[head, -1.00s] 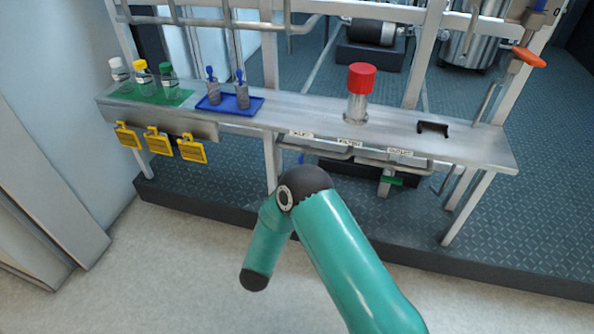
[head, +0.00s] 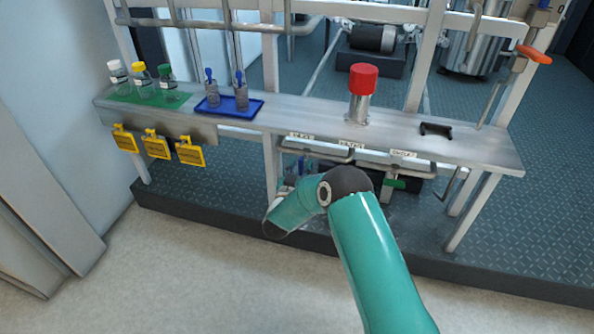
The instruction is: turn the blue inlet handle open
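A small blue handle (head: 302,164) shows under the front edge of the steel shelf, below its left label, and is partly covered. My teal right arm rises from the bottom right and bends at a dark joint in front of the shelf. My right gripper (head: 288,184) shows only as small greyish parts behind the forearm, close to the blue handle. I cannot tell whether it touches the handle or whether its fingers are open. My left gripper is out of view.
The shelf (head: 420,148) carries a red-capped cylinder (head: 363,79), a black bracket (head: 436,129), a blue tray (head: 246,112) and several bottles. A green handle (head: 394,184) sits under the shelf to the right. Yellow tags (head: 156,146) hang at left. The floor in front is clear.

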